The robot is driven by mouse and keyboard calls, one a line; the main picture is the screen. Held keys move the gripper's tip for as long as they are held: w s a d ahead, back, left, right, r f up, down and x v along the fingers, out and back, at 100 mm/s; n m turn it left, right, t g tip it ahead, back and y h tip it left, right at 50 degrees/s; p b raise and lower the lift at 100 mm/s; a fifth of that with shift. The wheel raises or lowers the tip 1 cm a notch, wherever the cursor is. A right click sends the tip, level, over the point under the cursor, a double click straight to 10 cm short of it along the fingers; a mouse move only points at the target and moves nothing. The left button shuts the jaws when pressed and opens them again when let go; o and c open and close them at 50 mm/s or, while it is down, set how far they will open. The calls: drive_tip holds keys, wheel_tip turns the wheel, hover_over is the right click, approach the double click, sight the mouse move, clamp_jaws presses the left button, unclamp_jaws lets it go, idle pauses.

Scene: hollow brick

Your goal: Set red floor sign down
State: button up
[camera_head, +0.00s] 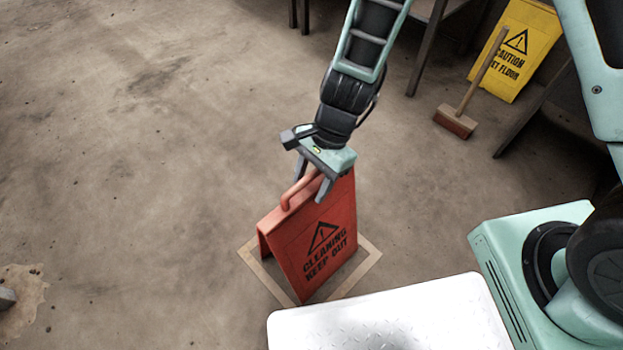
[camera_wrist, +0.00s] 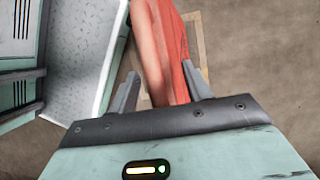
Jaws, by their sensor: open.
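The red floor sign (camera_head: 318,243), marked "CLEANING KEEP OUT", stands upright on the floor with its two panels spread. It is within a tan square outline (camera_head: 366,268) on the floor. My gripper (camera_head: 310,188) is at the top of the sign by its red handle, with its fingers apart. In the wrist view, the red sign (camera_wrist: 165,50) lies between the two open fingers (camera_wrist: 163,88), with a gap showing beside them. The sign's far lower edges are partly hidden by its front panel.
A yellow caution sign (camera_head: 520,45) leans at the upper right, with a broom (camera_head: 468,100) beside it. Dark table legs (camera_head: 425,50) stand nearby. My white base plate is close in front of the sign. The floor to the left is mostly clear, with a stain (camera_head: 22,290).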

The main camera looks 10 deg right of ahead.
drive_tip(key=p+v, duration=0.5)
drive_tip(key=v, duration=0.6)
drive_tip(key=shift+w+d+r, duration=0.1)
drive_tip(key=shift+r, duration=0.55)
drive_tip(key=s+d+r+n+t+h, duration=0.2)
drive_tip(key=s+d+r+n+h, duration=0.1)
drive_tip(key=s+r+n, duration=1.1)
drive_tip(key=shift+d+r+n, duration=0.7)
drive_tip(key=shift+r+n, duration=0.05)
drive_tip(key=shift+n, duration=1.75)
